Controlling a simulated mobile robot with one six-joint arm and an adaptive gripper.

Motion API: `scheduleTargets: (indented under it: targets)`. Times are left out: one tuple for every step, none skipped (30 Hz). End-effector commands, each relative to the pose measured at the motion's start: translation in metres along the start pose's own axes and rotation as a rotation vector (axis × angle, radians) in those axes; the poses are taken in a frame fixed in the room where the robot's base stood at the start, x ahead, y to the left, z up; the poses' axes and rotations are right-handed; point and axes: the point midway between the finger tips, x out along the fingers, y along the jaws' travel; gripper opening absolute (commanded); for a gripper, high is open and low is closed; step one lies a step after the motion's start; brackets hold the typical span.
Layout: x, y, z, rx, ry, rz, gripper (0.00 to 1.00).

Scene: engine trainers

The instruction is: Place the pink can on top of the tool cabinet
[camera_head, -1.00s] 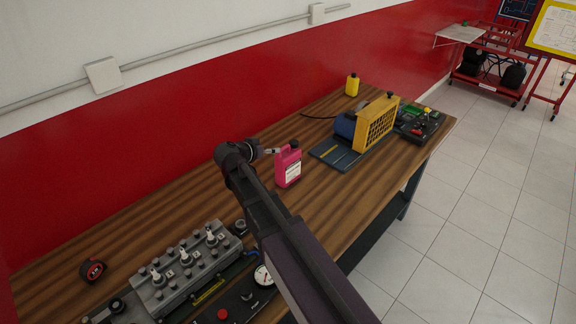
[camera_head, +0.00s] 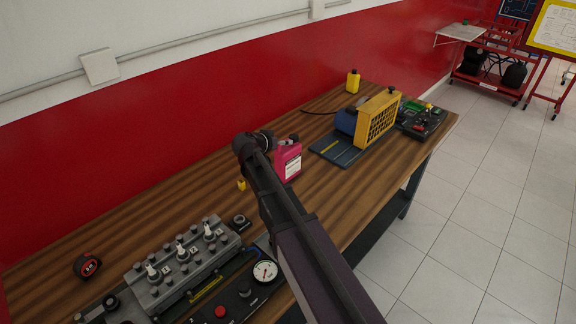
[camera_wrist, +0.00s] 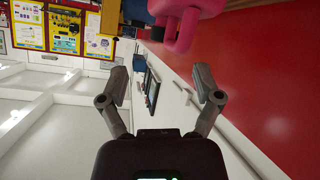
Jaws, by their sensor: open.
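The pink can (camera_head: 289,165) stands upright on the wooden bench in the head view, partly hidden behind my arm. In the wrist view the pink can (camera_wrist: 182,18) is at the top edge, cut off by the frame, with its handle showing. My gripper (camera_wrist: 160,86) is open, its two fingers spread wide with nothing between them. The can lies outside the fingers. In the head view my gripper is largely hidden behind my wrist, close to the can's top left. I cannot make out a tool cabinet for certain in either view.
A red trolley (camera_head: 487,85) stands at the back right. The tiled floor is clear.

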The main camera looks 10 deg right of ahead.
Motion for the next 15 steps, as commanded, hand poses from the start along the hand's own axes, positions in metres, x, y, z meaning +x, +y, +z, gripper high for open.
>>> scheduleTargets:
  targets:
    - [0.0056, -0.001, 0.001, 0.0, 0.0, 0.0, 0.83]
    - [0.0071, -0.0009, 0.0008, 0.0, 0.0, 0.0, 0.83]
    - [0.0086, -0.0008, 0.0005, 0.0, 0.001, -0.001, 0.83]
    - [0.0093, -0.0007, 0.0003, 0.0, 0.001, -0.001, 0.83]
    - [0.0098, -0.0006, 0.0001, 0.0, 0.001, -0.001, 0.83]
    - [0.01, -0.0004, -0.0001, 0.0, 0.001, -0.001, 0.83]
    - [0.01, -0.0003, -0.0002, 0.0, 0.001, -0.001, 0.83]
    - [0.0099, -0.0002, -0.0003, -0.001, 0.001, -0.001, 0.83]
    - [0.0097, -0.0001, -0.0003, -0.001, 0.001, -0.001, 0.83]
    - [0.0097, -0.0001, -0.0004, -0.001, 0.001, -0.001, 0.83]
    - [0.0097, -0.0001, -0.0004, -0.001, 0.001, -0.001, 0.83]
    - [0.0097, -0.0001, -0.0004, -0.001, 0.001, -0.001, 0.83]
    - [0.0096, -0.0001, -0.0003, -0.001, 0.001, -0.001, 0.83]
    - [0.0097, -0.0001, -0.0003, -0.001, 0.001, -0.001, 0.83]
    - [0.0101, -0.0002, -0.0002, -0.001, 0.001, -0.001, 0.83]
